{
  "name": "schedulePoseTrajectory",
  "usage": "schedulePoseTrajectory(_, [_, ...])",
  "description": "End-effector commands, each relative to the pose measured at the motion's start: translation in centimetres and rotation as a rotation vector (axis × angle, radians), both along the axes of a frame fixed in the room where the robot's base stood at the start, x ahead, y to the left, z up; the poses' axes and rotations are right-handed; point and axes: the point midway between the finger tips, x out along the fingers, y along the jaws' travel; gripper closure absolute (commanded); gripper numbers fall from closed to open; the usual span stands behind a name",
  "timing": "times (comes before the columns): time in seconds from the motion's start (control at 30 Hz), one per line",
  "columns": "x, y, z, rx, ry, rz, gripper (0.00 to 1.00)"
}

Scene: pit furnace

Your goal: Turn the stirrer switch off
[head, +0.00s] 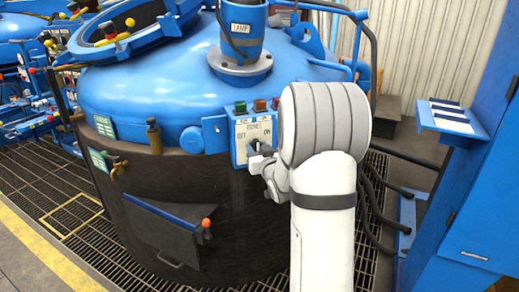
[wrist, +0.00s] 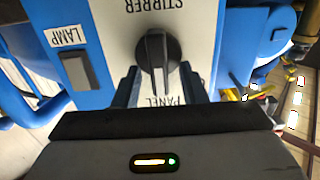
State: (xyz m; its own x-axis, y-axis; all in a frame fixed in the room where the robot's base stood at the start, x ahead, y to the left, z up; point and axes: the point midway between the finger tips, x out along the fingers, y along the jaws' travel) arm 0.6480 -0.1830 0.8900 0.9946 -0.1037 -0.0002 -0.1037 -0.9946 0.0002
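The stirrer switch is a dark rotary knob (wrist: 157,52) on a white plate (wrist: 203,25). In the wrist view the plate appears upside down, with the words STIRRER and PANEL. The knob's raised grip bar runs up and down in that view. My gripper (wrist: 160,84) is open, with one dark finger on each side of the knob's lower part; I cannot tell whether they touch it. In the head view my gripper (head: 257,161) is at the lower part of the blue control box (head: 239,152), and my arm hides its right side.
A grey LAMP rocker (wrist: 75,69) sits beside the knob. Small coloured buttons (head: 259,105) top the control box. The box is on the big blue-topped furnace (head: 150,95). A blue cabinet (head: 455,215) stands at the right. Dark hoses (head: 372,215) run beside my arm.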

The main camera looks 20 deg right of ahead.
Motion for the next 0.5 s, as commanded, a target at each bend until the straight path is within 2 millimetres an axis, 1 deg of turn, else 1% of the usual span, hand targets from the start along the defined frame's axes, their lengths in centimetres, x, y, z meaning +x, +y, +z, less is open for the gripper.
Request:
schedulePoseTrajectory(0.03, [-0.02,-0.02,0.0,0.0,0.0,0.0,0.62])
schedulePoseTrajectory(0.07, [-0.02,-0.02,0.0,0.0,0.0,0.0,0.64])
schedulePoseTrajectory(0.5, [-0.06,-0.06,0.0,0.0,0.0,-0.001,1.0])
